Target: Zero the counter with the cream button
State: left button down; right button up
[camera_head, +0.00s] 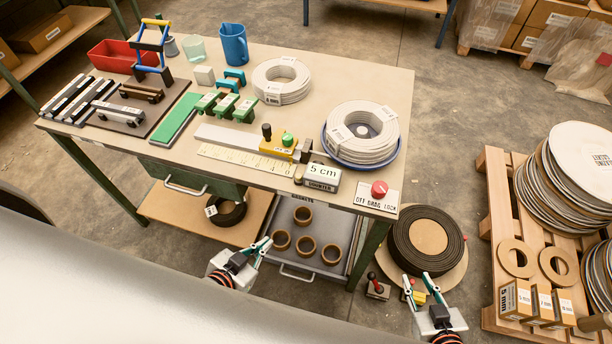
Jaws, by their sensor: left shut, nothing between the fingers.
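My right gripper (416,279) is open and empty, off the bench's front right corner, in front of the dark coil on the floor.
Just left of the counter are a ruler (245,160) and a yellow block with a green knob (279,147). A wire coil (362,134) in a blue dish stands behind. A red knob (379,188) sits at the right corner. Below, a drawer (318,226) holds brown rings.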

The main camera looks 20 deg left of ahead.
pick_arm(q)
jog(key=shift+d, duration=0.2)
pick_arm(e)
jog(key=shift+w+d, duration=0.1)
jog(key=shift+d, duration=0.1)
jog(key=shift+a, duration=0.1)
